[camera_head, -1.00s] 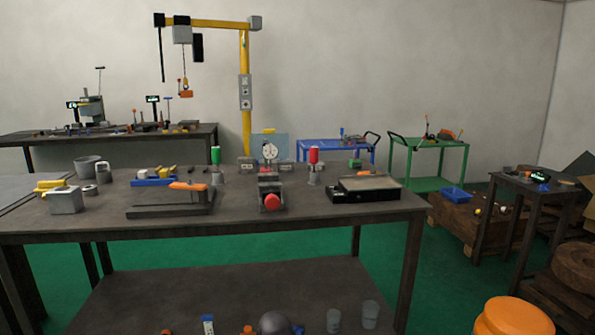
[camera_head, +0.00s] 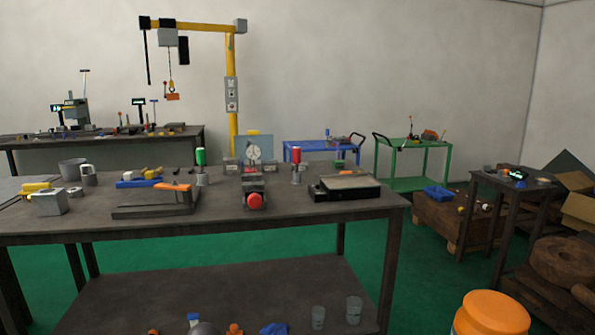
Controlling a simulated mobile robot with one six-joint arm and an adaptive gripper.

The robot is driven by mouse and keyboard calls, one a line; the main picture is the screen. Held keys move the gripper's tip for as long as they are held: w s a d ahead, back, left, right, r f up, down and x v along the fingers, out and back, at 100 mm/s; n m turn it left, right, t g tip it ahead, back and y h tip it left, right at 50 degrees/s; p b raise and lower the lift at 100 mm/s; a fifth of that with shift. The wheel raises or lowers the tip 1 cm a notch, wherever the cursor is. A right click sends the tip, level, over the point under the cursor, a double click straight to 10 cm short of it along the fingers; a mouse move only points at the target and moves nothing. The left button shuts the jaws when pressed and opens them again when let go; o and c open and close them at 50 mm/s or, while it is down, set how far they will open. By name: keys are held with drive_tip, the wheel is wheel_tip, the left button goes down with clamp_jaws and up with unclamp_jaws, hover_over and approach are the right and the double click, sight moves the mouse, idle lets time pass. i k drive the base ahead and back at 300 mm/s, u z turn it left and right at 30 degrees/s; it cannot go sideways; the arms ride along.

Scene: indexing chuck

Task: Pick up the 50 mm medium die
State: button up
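I cannot pick out the 50 mm medium die; no part in view is clear enough to name as it. The dark workbench (camera_head: 90,222) holds a central fixture with a round white dial (camera_head: 253,152) and a red knob (camera_head: 255,201). Small dark parts (camera_head: 176,171) lie left of the fixture, too small to identify. My gripper is not in view.
Green (camera_head: 200,158) and red-topped (camera_head: 296,156) posts flank the fixture. A black tray-like block (camera_head: 345,190) sits right of it, a grey plate stand (camera_head: 150,206) left. An orange-topped container (camera_head: 492,313) stands at lower right.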

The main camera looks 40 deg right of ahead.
sight(267, 166)
drive_tip(key=u, duration=0.15)
drive_tip(key=k, duration=1.15)
drive_tip(key=z, duration=0.9)
drive_tip(key=i, duration=1)
drive_tip(key=z, duration=0.05)
